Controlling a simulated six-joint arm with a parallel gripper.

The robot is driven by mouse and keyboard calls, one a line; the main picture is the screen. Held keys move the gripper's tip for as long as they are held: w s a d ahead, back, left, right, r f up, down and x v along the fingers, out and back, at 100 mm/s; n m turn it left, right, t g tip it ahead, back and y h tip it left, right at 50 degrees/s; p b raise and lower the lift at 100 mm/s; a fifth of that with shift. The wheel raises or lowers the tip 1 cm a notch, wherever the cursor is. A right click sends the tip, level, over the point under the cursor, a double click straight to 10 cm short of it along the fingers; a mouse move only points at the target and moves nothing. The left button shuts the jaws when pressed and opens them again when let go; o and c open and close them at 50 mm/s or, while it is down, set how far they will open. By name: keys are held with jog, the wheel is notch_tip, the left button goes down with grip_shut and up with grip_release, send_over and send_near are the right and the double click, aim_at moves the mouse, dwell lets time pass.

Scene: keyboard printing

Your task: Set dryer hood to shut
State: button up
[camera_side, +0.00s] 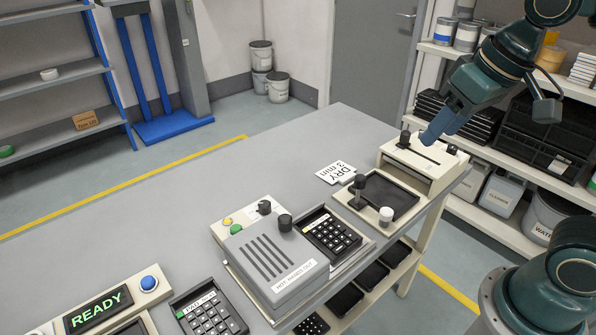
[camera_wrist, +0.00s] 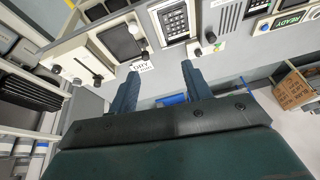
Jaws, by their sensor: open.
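The dryer hood (camera_side: 272,262) is a grey slotted cover with a black knob (camera_side: 285,222) at its back right corner. It sits on the left part of a light base. A dark keypad (camera_side: 332,231) beside it on the right is uncovered. In the wrist view the hood (camera_wrist: 231,17) is at the top, partly cut off, with a black knob (camera_wrist: 211,38). My gripper (camera_side: 431,135) is at the upper right in the side view, above the cream slotted box and well away from the hood. In the wrist view my gripper (camera_wrist: 160,80) has its fingers apart and empty.
A cream slotted box (camera_side: 417,167) and a dark-tray station (camera_side: 388,199) with upright black and white knobs stand right of the dryer. A "DRY 3 min" card (camera_side: 336,173) lies behind. A READY panel (camera_side: 98,312) and another keypad are front left. The back table is clear.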

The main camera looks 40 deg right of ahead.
jog(key=w+a+f+m+g, duration=0.2)
jog(key=w+a, duration=0.5)
jog(key=w, duration=0.4)
jog(key=m+g, duration=0.2)
send_over(285, 217)
notch_tip(285, 217, down, 8)
notch_tip(285, 217, down, 14)
jog(key=shift+r, duration=0.15)
grip_shut()
